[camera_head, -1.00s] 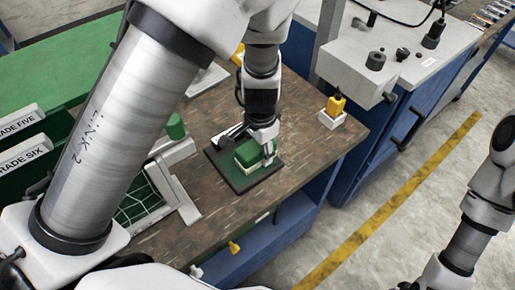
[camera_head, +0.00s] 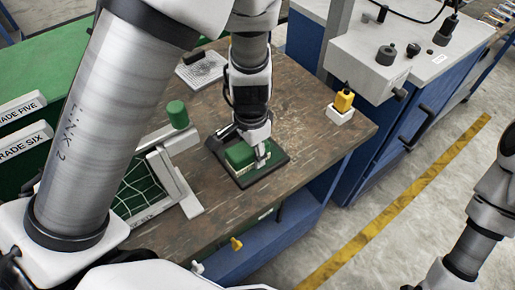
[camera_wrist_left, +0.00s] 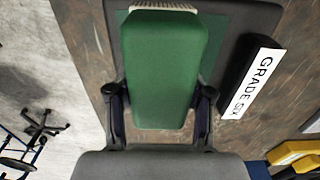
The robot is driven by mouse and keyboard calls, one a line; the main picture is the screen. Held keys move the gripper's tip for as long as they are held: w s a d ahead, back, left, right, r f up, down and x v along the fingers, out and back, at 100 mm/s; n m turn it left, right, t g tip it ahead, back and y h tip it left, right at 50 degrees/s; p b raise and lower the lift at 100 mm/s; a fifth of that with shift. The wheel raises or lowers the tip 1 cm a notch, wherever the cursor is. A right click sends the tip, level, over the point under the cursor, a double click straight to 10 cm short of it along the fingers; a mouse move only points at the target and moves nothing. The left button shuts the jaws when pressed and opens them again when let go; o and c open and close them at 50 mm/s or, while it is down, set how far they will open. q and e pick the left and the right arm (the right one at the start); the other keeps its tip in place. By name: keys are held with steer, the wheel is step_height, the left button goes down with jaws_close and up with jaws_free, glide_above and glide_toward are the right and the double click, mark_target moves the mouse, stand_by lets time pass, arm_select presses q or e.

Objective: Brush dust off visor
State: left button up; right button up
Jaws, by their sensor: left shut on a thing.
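My left gripper (camera_head: 262,158) is low over a dark tray (camera_head: 247,178) on the brown worktop. In the left wrist view, its two fingers (camera_wrist_left: 158,110) are shut on a green block-shaped brush (camera_wrist_left: 165,70), with pale bristles at the far end. I cannot tell which thing is the visor. My right gripper is outside the views.
A white frame with a green, white-lined panel (camera_head: 140,192) stands left of the tray. A yellow piece (camera_head: 344,101) sits in a white holder at the right corner. A grey-topped blue cabinet (camera_head: 385,120) stands right.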

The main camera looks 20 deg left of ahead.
mark_target(265, 144)
arm_select(q)
steer(key=shift+s, duration=0.1)
steer(key=shift+w+d+r+p, duration=0.15)
steer(key=shift+w+d+p, duration=0.2)
steer(key=shift+w+p, duration=0.25)
steer(key=shift+w+d, duration=0.15)
steer(key=shift+w, duration=0.2)
steer(key=shift+w+d+p, duration=0.3)
steer(key=shift+w+p, duration=0.1)
steer(key=shift+w, duration=0.1)
steer(key=shift+w+d, duration=0.2)
steer(key=shift+w, duration=0.15)
